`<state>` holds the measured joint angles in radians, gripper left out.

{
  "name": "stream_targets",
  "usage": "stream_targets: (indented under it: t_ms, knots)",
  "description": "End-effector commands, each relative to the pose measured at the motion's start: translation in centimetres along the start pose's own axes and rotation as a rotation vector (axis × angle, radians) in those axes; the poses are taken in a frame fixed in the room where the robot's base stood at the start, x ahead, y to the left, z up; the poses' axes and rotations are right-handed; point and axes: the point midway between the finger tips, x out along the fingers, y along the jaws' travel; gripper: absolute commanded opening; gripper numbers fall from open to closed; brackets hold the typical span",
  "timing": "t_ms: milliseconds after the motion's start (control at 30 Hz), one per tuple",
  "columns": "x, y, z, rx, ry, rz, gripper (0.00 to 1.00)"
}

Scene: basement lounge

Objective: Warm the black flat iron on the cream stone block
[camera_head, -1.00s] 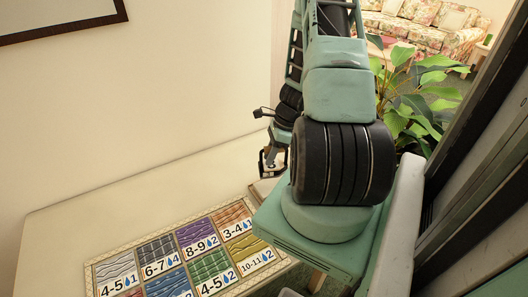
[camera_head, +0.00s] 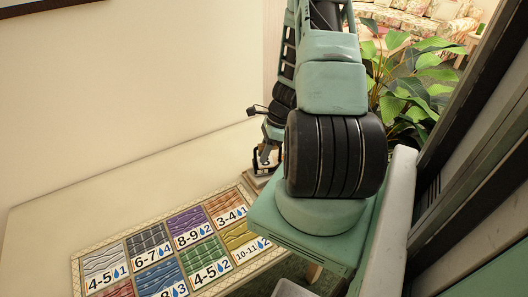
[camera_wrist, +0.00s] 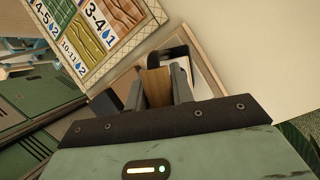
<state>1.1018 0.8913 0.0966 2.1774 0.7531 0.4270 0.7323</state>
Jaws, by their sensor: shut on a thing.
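My gripper (camera_wrist: 163,88) is shut on the wooden handle of the black flat iron, between its two fingers in the wrist view. The iron's black bracket (camera_wrist: 169,53) arches past the handle's far end; most of its body is hidden behind my gripper. In the head view my gripper (camera_head: 267,157) is small, over the far right part of the table. A pale block, apparently the cream stone block (camera_head: 255,181), shows just below it, partly covered by my arm. I cannot tell whether the iron touches the block.
A board of coloured numbered tiles (camera_head: 165,262) lies on the cream table (camera_head: 90,205), left of my arm. The table's left part is clear. A wall stands behind it. A leafy plant (camera_head: 408,85) and a floral sofa (camera_head: 435,28) are at the back right.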

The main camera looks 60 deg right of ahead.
Motion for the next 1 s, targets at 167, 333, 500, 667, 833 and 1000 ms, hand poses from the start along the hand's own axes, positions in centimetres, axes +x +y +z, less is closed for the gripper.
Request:
stream_targets:
  t_ms: [167, 333, 500, 667, 833, 1000]
  knots:
    - [0.12, -0.03, -0.02, 0.000, -0.001, 0.000, 0.00]
    - [0.29, -0.07, -0.10, 0.000, -0.001, 0.000, 0.00]
    - [0.46, -0.11, -0.16, 0.000, -0.001, 0.000, 0.00]
    - [0.61, -0.14, -0.23, 0.000, -0.001, 0.000, 0.00]
    - [0.63, -0.15, -0.23, 0.000, -0.001, 0.000, 0.00]
    - [0.67, -0.15, -0.25, 0.000, 0.000, 0.000, 0.00]
